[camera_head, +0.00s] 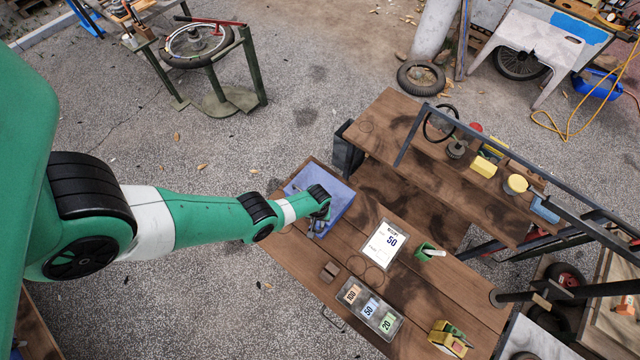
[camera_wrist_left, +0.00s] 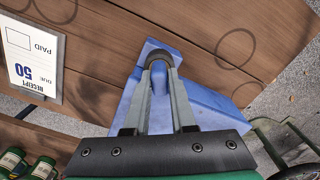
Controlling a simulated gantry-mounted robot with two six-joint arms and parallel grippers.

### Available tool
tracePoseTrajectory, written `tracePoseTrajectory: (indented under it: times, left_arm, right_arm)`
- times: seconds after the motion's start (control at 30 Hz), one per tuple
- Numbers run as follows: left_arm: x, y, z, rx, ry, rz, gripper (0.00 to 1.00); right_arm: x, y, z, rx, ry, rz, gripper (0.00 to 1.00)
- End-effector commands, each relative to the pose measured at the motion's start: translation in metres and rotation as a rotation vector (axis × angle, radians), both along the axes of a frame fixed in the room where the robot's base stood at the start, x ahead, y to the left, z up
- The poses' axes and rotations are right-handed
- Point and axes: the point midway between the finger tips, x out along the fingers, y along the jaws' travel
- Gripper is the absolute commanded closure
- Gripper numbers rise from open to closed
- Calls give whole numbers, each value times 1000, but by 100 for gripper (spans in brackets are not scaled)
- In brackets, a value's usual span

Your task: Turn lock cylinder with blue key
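A blue block-like object (camera_head: 337,205) lies at the left end of the wooden workbench. In the left wrist view the blue object (camera_wrist_left: 215,112) extends behind and beyond my fingers. My left gripper (camera_head: 318,229) is over it, pointing down. In the wrist view my left gripper (camera_wrist_left: 160,66) has its two grey fingers running to a dark round piece at their tips. I cannot tell whether that piece is a lock cylinder or whether the fingers grip it. No separate blue key can be made out. My right gripper is not in view.
A raised shelf with a blue-grey metal frame (camera_head: 500,149) stands to the right.

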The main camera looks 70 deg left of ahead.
Motion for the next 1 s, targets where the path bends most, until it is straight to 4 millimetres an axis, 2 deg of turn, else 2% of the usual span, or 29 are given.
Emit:
tracePoseTrajectory:
  times: [0.03,0.1,0.37,0.6,1.0]
  left_arm:
    - [0,0,0,0,0,0,88]
    - [0,0,0,0,0,-1,100]
    - [0,0,0,0,0,-27,100]
    - [1,0,0,0,0,-334,100]
    - [1,0,0,0,0,-388,100]
  right_arm:
    - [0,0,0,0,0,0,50]
    - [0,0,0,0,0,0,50]
    - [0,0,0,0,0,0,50]
    - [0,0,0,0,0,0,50]
    - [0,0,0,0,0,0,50]
